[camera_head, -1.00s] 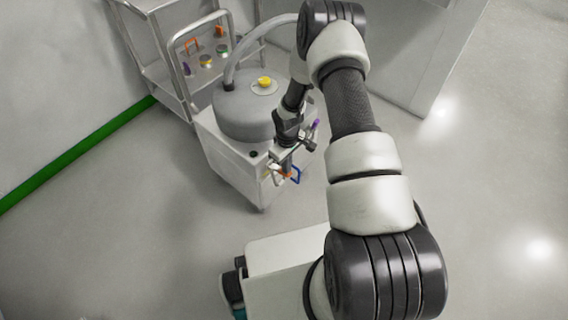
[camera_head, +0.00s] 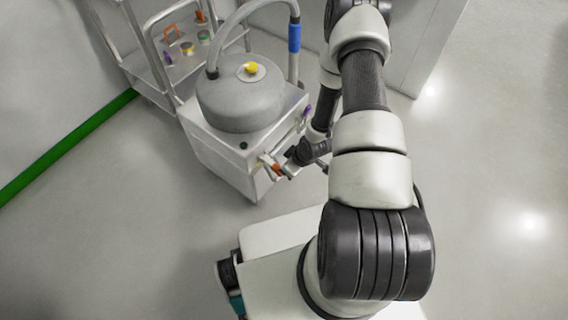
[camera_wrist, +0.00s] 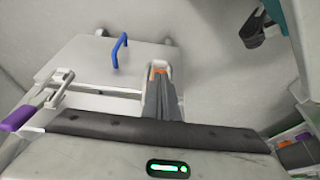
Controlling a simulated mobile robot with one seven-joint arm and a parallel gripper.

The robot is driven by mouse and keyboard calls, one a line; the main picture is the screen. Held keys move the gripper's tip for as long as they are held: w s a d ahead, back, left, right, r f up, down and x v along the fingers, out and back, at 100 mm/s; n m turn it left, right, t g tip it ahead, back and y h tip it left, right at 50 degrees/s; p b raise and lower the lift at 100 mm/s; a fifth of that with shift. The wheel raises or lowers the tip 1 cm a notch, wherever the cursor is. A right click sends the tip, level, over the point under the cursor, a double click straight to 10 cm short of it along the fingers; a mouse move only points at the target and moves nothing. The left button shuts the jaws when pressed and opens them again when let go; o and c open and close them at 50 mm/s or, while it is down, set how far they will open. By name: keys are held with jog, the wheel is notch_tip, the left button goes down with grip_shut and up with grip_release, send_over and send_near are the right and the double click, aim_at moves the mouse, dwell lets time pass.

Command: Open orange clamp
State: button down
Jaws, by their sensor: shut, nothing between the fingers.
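The orange clamp (camera_head: 276,168) is a small orange piece on the upper front edge of the grey machine cart (camera_head: 215,150). In the head view my gripper (camera_head: 288,170) is right beside it and hides part of it. In the wrist view my gripper's fingers (camera_wrist: 160,90) are shut with nothing held. A bit of the orange clamp (camera_wrist: 154,71) shows at the fingertips; most of it is hidden, and I cannot tell whether they touch.
A purple-ended clamp (camera_wrist: 30,110) is left of my fingers. A blue handle (camera_wrist: 120,50) is on the pale panel. A grey round vessel (camera_head: 240,100) with a yellow cap sits on the cart. A shelf trolley (camera_head: 155,50) stands behind. Floor at right is clear.

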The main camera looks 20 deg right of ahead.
jog(key=shift+s+f, duration=0.1)
jog(key=shift+f, duration=0.3)
dwell(0.4)
